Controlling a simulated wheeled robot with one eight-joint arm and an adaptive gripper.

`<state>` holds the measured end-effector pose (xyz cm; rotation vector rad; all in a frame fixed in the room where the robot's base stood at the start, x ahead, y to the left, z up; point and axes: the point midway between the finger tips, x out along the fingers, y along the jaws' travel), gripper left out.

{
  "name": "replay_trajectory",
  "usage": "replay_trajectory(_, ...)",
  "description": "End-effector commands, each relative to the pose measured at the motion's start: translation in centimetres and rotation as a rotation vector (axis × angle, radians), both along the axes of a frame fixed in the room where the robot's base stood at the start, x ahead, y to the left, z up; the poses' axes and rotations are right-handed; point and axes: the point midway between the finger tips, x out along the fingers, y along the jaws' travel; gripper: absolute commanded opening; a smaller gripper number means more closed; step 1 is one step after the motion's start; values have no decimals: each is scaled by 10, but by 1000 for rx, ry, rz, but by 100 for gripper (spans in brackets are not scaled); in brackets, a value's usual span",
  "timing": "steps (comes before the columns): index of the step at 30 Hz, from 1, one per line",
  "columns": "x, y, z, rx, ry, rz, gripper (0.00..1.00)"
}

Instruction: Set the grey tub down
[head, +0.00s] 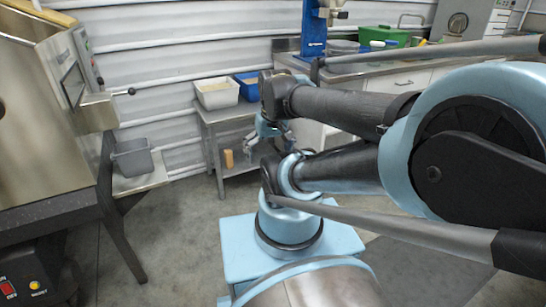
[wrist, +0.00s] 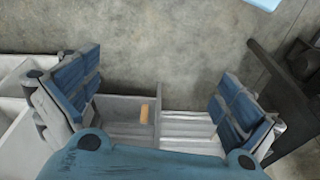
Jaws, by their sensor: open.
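The grey tub (head: 132,158) stands upright on a low ledge at the left, beside the steel hopper machine, in the head view. My gripper (head: 270,130) is well to its right, near the small grey table, with clear space between them. In the wrist view my gripper (wrist: 156,78) has its two blue-padded fingers spread wide, with nothing held between them. I cannot make out the grey tub in the wrist view.
A whitish tub (head: 217,94) and a blue tub (head: 248,86) stand on the small grey table (head: 225,116). A tan block (head: 228,158) sits on its lower shelf. The hopper machine (head: 40,120) is at the left. Open floor (head: 180,235) lies before them.

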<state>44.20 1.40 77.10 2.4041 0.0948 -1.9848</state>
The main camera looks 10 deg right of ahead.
Motion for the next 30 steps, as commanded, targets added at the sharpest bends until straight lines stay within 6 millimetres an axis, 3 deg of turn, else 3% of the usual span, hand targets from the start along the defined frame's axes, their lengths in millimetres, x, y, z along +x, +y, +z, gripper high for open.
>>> replay_trajectory(4,-9,-14,-7,-23,-4,-37,100)
replay_trajectory(14,-7,-12,-4,-15,-3,-51,100)
replay_trajectory(20,18,14,16,66,17,-122,100)
replay_trajectory(30,81,60,52,250,89,-296,100)
